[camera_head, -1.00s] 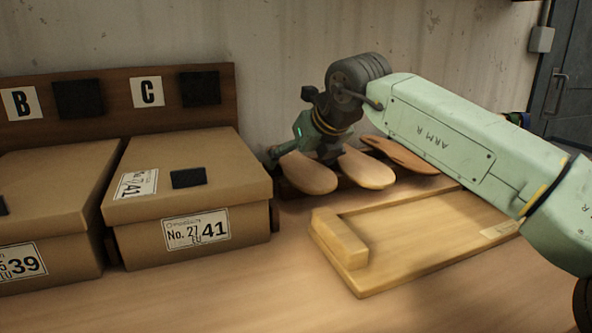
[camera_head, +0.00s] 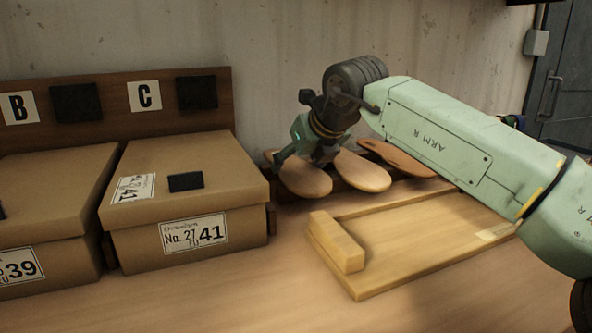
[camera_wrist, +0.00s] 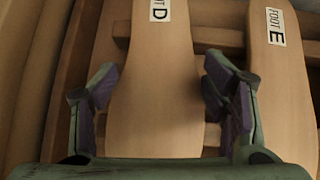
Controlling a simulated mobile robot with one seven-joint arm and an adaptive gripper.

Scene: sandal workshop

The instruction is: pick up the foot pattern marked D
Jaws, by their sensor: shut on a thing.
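The foot pattern marked D (camera_wrist: 158,85) is a pale wooden sole shape with a white label at the top of the wrist view. In the head view it is the leftmost pattern (camera_head: 306,180), lying on the rack by the wall. My gripper (camera_wrist: 160,100) has one finger on each side of D and is shut on it. In the head view my gripper (camera_head: 303,156) is over the rear part of D and partly hides it. The foot pattern marked E (camera_wrist: 277,85) lies just right of my right finger.
E is the middle pattern (camera_head: 362,171) in the head view, with a browner one (camera_head: 398,158) to its right. A wooden board with a raised block (camera_head: 400,250) lies in front. A cardboard box (camera_head: 130,235) stands left, beside another.

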